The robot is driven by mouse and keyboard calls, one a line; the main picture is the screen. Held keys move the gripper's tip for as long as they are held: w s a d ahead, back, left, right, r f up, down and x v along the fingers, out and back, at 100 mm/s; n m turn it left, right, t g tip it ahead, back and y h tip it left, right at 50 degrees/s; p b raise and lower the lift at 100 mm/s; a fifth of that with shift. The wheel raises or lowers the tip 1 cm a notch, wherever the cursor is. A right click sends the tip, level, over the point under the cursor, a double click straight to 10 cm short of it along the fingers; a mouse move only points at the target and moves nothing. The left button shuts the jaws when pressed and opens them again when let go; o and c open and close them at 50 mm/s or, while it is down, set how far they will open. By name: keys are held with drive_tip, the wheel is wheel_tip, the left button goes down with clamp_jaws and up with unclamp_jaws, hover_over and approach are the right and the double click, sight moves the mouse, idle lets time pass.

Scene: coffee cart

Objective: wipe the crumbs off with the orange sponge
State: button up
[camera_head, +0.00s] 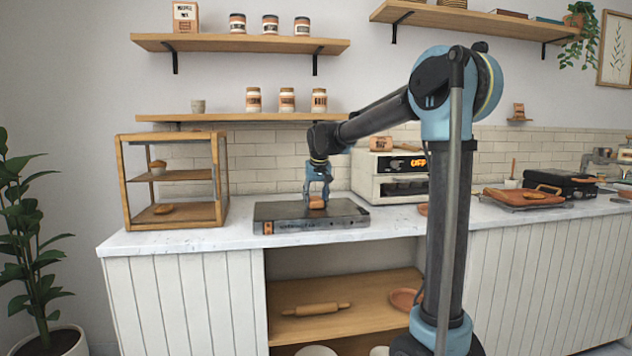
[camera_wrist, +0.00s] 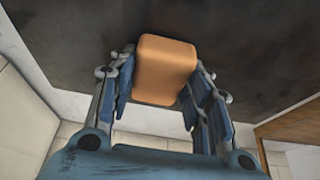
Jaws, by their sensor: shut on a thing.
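The orange sponge (camera_head: 316,203) is at the dark flat-topped appliance (camera_head: 272,228) on the counter. My gripper (camera_head: 318,197) points down over that appliance and is shut on the sponge. In the wrist view the sponge (camera_wrist: 166,69) sits between the two blue fingers (camera_wrist: 158,88), with the dark surface (camera_wrist: 60,50) behind it. I cannot tell whether the sponge touches the surface. I can make out no crumbs in either view.
A wooden display case (camera_head: 128,190) with pastries stands left on the white counter (camera_head: 160,241). A white oven (camera_head: 366,178) stands close behind, to the right. Shelves with jars (camera_head: 250,118) hang above. A tray with an orange-brown board (camera_head: 522,197) lies farther right.

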sight(316, 198)
drive_tip(key=shift+a+r, duration=0.1)
drive_tip(key=shift+r, duration=0.6)
drive_tip(key=shift+d+r, duration=0.25)
drive_tip(key=shift+r, duration=2.9)
